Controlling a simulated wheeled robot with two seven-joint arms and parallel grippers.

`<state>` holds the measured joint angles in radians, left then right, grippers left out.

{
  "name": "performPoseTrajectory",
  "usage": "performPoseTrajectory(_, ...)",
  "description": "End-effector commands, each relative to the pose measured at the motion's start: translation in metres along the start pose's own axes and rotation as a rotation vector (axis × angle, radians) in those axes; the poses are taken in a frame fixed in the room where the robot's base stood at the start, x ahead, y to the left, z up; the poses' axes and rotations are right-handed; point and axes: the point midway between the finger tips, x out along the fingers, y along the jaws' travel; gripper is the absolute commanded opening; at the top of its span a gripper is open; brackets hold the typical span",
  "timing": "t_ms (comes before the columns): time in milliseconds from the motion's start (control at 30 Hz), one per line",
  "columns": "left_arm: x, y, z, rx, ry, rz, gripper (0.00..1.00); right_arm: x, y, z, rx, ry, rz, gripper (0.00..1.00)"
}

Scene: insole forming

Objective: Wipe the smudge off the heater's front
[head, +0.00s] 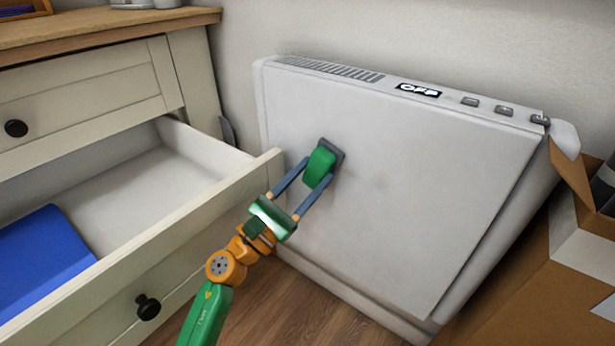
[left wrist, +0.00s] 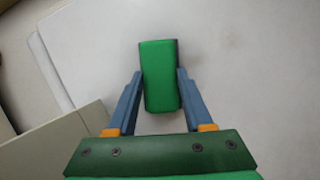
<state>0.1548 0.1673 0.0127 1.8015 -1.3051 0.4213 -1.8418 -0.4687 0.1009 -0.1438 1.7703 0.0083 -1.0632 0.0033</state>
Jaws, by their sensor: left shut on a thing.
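The white heater (head: 420,160) stands against the wall, with a display reading OFF on its top. A faint grey smudge (head: 381,184) shows near the middle of its front. My left gripper (head: 318,180) is shut on a green block with a dark grey pad (head: 321,164), whose dark side faces the heater's front. The pad is at or very near the front, left of the smudge; I cannot tell whether it touches. In the left wrist view the green block (left wrist: 159,76) sits between the two blue fingers. My right gripper is not in view.
A cream drawer unit with a wooden top (head: 110,28) stands at left. Its open drawer (head: 215,205) reaches close to my left gripper and holds a blue item (head: 45,258). An open cardboard box (head: 535,300) stands at right. Wooden floor (head: 300,318) shows between.

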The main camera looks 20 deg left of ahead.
Motion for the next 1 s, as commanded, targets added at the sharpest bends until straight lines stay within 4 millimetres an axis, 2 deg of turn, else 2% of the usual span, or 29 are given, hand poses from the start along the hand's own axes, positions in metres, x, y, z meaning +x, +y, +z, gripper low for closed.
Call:
performPoseTrajectory(200,0.002,-0.025,0.009,-0.001,-0.001,-0.004,0.0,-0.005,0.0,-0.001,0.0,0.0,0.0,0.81)
performPoseTrajectory(333,0.003,-0.033,0.011,-0.002,-0.001,-0.002,0.0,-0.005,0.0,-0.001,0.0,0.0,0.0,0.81)
performPoseTrajectory(533,0.008,-0.056,0.017,-0.003,-0.001,-0.004,0.0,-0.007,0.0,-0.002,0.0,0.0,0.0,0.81)
performPoseTrajectory(767,0.01,-0.069,0.02,-0.003,-0.001,-0.006,0.0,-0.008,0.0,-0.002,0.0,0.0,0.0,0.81)
performPoseTrajectory(1000,0.012,-0.094,0.029,-0.002,-0.001,-0.006,0.0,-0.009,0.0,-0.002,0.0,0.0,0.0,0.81)
